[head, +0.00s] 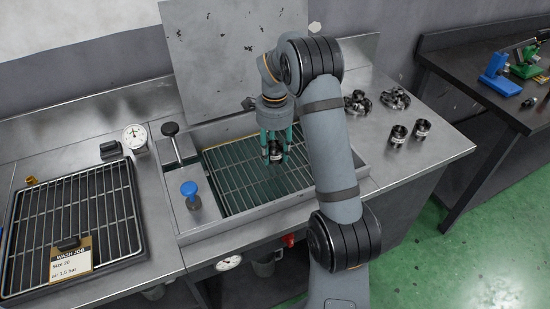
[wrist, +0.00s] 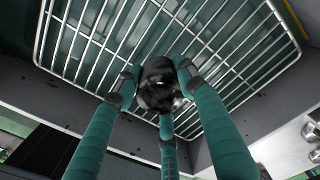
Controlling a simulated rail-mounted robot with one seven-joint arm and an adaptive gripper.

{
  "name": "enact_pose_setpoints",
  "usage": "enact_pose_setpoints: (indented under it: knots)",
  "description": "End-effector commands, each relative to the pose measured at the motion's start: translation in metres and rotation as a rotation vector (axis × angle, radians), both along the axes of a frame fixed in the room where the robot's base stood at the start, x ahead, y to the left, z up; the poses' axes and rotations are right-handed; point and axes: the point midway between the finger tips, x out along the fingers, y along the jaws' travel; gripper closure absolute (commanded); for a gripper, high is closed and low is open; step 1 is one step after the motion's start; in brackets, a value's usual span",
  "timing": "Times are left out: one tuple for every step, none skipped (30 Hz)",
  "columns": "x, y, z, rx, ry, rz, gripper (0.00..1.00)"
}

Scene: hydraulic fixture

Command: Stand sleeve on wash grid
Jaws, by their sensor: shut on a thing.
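My gripper (head: 274,157) has green fingers closed around a dark, shiny sleeve (head: 275,149). In the wrist view the gripper (wrist: 153,82) grips the sleeve (wrist: 162,94) by its sides, and its near end faces the camera. The sleeve looks about upright in the head view. It is above the wire wash grid (head: 226,175) in the open basin; the grid also shows behind it in the wrist view (wrist: 88,45). I cannot tell whether the sleeve touches the grid.
Left of the basin are a blue knob (head: 189,189), a pressure gauge (head: 135,137) and a rack tray (head: 127,207) with a wash job card (head: 71,258). Several metal parts (head: 396,98) and two dark sleeves (head: 421,129) stand on the right bench. Basin walls surround the grid.

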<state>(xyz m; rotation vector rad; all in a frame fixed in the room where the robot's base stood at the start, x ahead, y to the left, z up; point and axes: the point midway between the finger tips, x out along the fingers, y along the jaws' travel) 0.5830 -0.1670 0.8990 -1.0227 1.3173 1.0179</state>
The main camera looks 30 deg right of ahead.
Motion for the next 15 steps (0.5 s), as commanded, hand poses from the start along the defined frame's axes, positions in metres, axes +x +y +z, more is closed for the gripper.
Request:
enact_pose_setpoints:
  knots:
    - [-0.002, -0.001, -0.008, 0.0, 0.005, -0.002, 1.0]
    - [-0.002, -0.001, -0.012, 0.0, 0.004, -0.001, 1.0]
    - [-0.002, -0.001, -0.018, 0.002, 0.006, -0.001, 1.0]
    - [-0.002, -0.001, -0.022, 0.001, 0.004, -0.001, 1.0]
    - [-0.002, -0.001, -0.025, 0.001, 0.004, -0.002, 1.0]
    - [-0.001, -0.001, -0.028, 0.001, 0.003, -0.002, 1.0]
    - [-0.001, -0.001, -0.029, 0.001, 0.002, -0.001, 1.0]
    - [-0.001, -0.001, -0.03, 0.0, 0.001, -0.001, 1.0]
    - [-0.001, -0.001, -0.031, 0.0, 0.001, -0.002, 1.0]
    - [-0.001, -0.001, -0.031, 0.0, 0.0, -0.002, 1.0]
    - [-0.001, -0.001, -0.031, 0.0, 0.0, -0.002, 1.0]
    - [-0.001, -0.001, -0.031, 0.0, 0.0, -0.002, 1.0]
    - [-0.001, -0.001, -0.031, 0.0, 0.0, -0.002, 1.0]
    - [-0.001, -0.001, -0.031, 0.0, 0.0, -0.002, 1.0]
    - [-0.001, -0.001, -0.031, 0.0, 0.0, -0.002, 1.0]
